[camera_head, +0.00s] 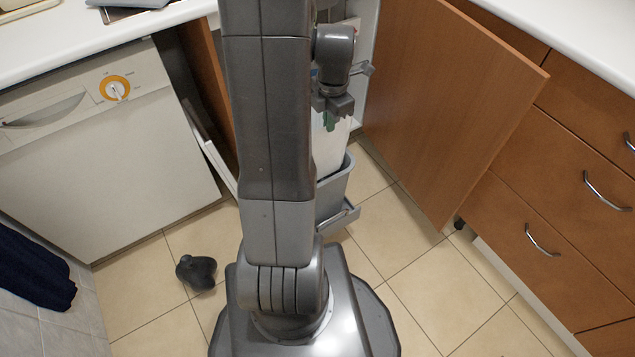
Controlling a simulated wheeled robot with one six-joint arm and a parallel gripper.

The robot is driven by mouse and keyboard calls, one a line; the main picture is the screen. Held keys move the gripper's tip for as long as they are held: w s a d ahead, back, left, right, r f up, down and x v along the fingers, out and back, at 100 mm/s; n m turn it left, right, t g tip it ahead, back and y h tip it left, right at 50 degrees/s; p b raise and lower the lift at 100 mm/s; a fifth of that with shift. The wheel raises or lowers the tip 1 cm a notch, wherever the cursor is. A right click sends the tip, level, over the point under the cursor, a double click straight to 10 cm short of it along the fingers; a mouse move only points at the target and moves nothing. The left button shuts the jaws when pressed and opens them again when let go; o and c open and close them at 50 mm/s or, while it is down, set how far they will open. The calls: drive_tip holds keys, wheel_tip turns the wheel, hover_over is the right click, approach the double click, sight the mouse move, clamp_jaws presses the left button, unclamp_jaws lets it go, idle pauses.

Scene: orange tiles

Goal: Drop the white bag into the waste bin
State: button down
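The white bag (328,152) shows only in part to the right of my arm, directly below my gripper (333,106). A small green patch shows at its top, close to the fingers. The grey waste bin (336,187) is below the bag, in front of the open cabinet; my arm hides its left part. The bag's lower end meets the bin's rim in the picture, and I cannot tell how far inside it is. My gripper points down at the bag's top. Its fingers are small and dark, and I cannot tell whether they grip the bag.
An open wooden cabinet door (455,105) stands right of the bin. Drawers (555,190) line the right side. A white dishwasher (100,150) is on the left. A dark object (196,272) lies on the tiled floor, and dark cloth (32,268) hangs at far left.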

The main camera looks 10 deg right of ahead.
sight(329, 138)
drive_tip(key=shift+f+b, duration=2.4)
drive_tip(key=shift+f, duration=0.75)
drive_tip(key=c, duration=1.6)
unclamp_jaws()
drive_tip(key=shift+r, duration=0.15)
wheel_tip(329, 138, up, 14)
drive_tip(key=p, duration=0.4)
drive_tip(key=shift+s+d, duration=0.15)
drive_tip(key=shift+s, duration=0.2)
drive_tip(key=shift+f, duration=0.25)
